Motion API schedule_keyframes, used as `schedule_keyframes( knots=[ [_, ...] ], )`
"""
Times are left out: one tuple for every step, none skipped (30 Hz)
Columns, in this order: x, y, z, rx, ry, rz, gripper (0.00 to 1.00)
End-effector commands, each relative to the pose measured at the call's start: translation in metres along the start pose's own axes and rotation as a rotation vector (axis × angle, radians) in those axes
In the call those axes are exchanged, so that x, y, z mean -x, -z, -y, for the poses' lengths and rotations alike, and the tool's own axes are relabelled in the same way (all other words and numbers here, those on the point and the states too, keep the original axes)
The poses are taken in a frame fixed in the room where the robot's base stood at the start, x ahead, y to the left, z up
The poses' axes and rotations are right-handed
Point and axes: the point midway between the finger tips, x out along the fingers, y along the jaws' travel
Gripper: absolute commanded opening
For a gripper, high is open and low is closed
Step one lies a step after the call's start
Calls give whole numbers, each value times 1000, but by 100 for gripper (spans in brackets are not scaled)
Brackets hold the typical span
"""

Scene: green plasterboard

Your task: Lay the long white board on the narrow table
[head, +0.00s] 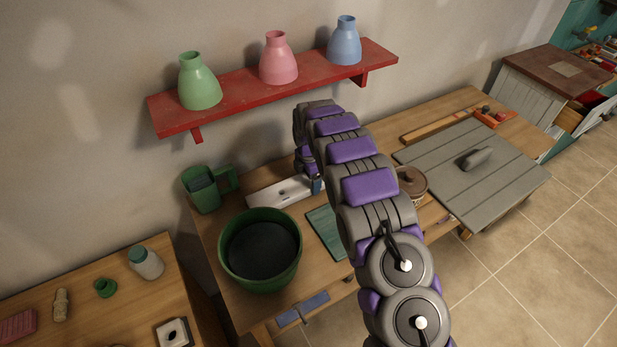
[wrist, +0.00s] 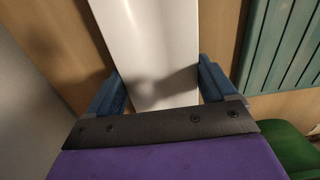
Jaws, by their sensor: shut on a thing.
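The long white board (head: 278,193) is at the wall side of the narrow wooden table (head: 213,235), between the green mug and my arm. It looks flat, on or just above the tabletop; I cannot tell if it touches. My gripper (wrist: 160,82) is shut on the board, with one blue finger at each long edge. In the wrist view the white board (wrist: 150,30) runs between the fingers and out of the top of the picture. In the head view my arm hides the board's right part and most of my gripper (head: 316,186).
A green pot (head: 260,282), a green mug (head: 204,190) and a teal slatted board (head: 326,232) are on the table around the white board. A lidded pot (head: 411,184) and a grey plank panel (head: 470,170) lie right. A red shelf (head: 270,88) with three vases hangs above.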

Motion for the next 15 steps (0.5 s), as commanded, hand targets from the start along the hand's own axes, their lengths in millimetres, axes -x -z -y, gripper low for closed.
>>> schedule_keyframes(
  knots=[
    [0,0,0,0,-1,0,26],
    [0,0,0,0,-1,0,26],
    [-1,0,0,0,-1,0,26],
    [-2,0,0,0,-1,0,26],
    [-2,0,0,0,-1,0,26],
    [-2,0,0,0,-1,0,88],
    [-2,0,0,0,-1,0,91],
    [-2,0,0,0,-1,0,94],
    [-2,0,0,0,-1,0,98],
    [-2,0,0,0,-1,0,100],
    [-2,0,0,0,0,0,100],
    [-3,0,0,0,0,0,100],
    [-3,0,0,0,0,0,100],
    [-3,0,0,0,0,0,100],
    [-3,0,0,0,0,0,100]
  ],
)
